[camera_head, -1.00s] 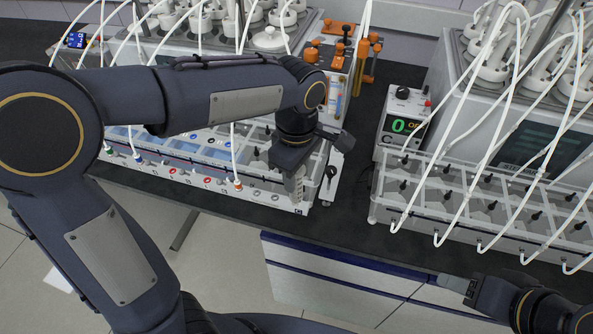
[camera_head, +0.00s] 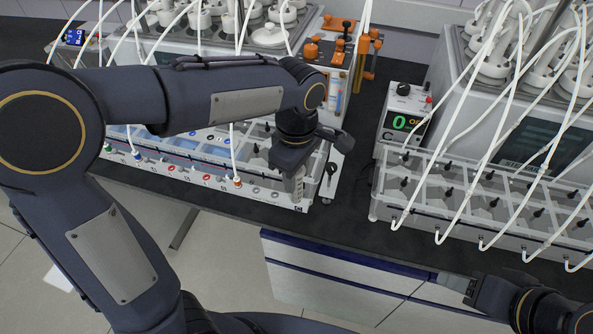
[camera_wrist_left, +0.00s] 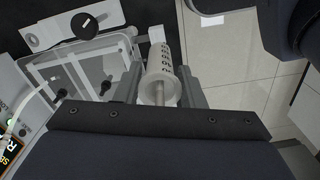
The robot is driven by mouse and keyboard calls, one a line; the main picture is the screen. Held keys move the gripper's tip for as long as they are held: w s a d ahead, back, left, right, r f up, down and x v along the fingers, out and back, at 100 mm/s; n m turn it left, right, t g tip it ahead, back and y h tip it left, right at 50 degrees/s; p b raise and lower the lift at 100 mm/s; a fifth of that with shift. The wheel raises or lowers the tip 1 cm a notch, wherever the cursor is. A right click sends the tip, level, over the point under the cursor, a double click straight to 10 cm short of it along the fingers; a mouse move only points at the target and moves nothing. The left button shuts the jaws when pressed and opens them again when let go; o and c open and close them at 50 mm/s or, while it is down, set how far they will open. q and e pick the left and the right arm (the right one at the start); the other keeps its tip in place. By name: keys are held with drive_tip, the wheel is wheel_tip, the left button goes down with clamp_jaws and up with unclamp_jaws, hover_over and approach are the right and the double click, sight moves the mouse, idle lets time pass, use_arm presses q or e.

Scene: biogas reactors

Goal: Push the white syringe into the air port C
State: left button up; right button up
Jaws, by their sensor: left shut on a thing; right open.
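My left gripper (camera_head: 294,186) hangs at the right end of the left rack's front edge in the head view. In the left wrist view my left gripper (camera_wrist_left: 162,88) is shut on the white syringe (camera_wrist_left: 158,88), a pale barrel with dark printed marks. The syringe's far end meets a pale part of the rack, but I cannot tell whether it is in a port. Small coloured ports (camera_head: 207,180) line the rack's front. My right gripper (camera_head: 456,284) is open and empty at the lower right, away from the rack.
A clear rack (camera_head: 480,200) with white tubes stands at the right. Orange-handled fittings (camera_head: 368,55) stand at the back. Bare black bench (camera_head: 345,200) lies between the racks.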

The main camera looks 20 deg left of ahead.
idle(0.3)
use_arm(q)
drive_tip(key=o, duration=1)
drive_tip(key=shift+r, duration=0.1)
wheel_tip(320, 180, up, 8)
drive_tip(key=shift+f, duration=0.2)
